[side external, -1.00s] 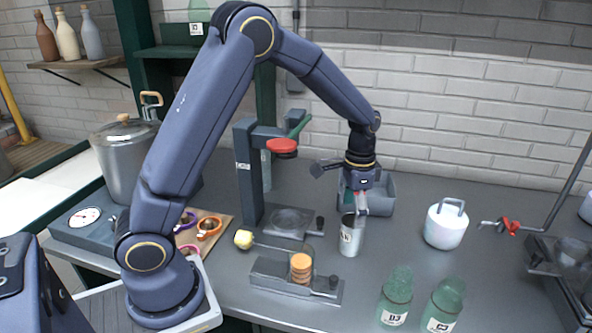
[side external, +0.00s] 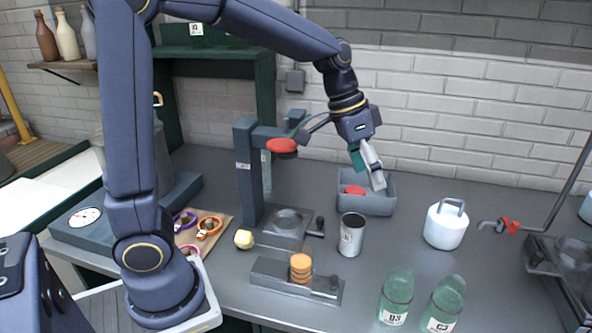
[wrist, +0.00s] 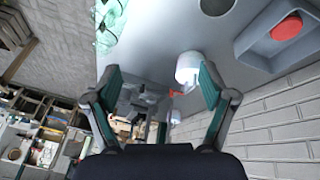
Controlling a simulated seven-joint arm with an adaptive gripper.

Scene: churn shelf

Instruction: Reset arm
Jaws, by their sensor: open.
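The metal cup (side external: 351,236) stands upright on the grey table, apart from the gripper. The grey bin (side external: 378,206) sits behind the cup with a red round thing (side external: 355,190) in it.
A press stand (side external: 246,172) with a red disc (side external: 282,146) is left of the gripper. A white lidded pot (side external: 446,226) stands to the right. Two green jars (side external: 396,299) are at the front. A slotted holder (side external: 270,275) carries stacked orange discs (side external: 301,266). A brick wall (side external: 470,100) closes the back.

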